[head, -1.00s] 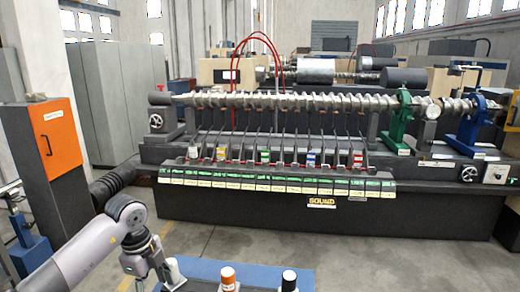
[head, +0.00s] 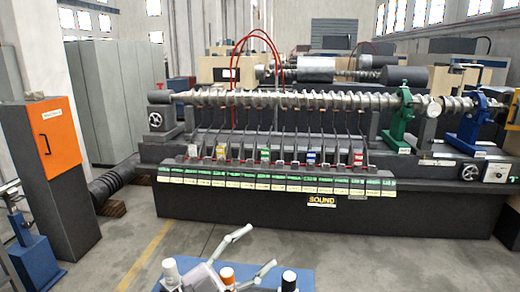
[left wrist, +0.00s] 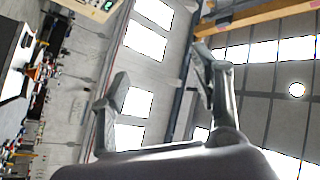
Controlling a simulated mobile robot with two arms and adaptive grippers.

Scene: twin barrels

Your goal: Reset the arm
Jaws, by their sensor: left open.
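My left gripper (head: 260,247) is at the bottom middle of the head view. Its two pale fingers are spread apart, point to the right and have nothing between them. In the left wrist view the open fingers (left wrist: 160,68) show against windows and ceiling, also empty. In the head view the gripper is above or in front of a blue surface (head: 305,286); I cannot tell its height. My right gripper is not in view.
A long dark machine (head: 330,215) stands behind, beyond clear floor. A grey cabinet with an orange door (head: 60,148) stands at left.

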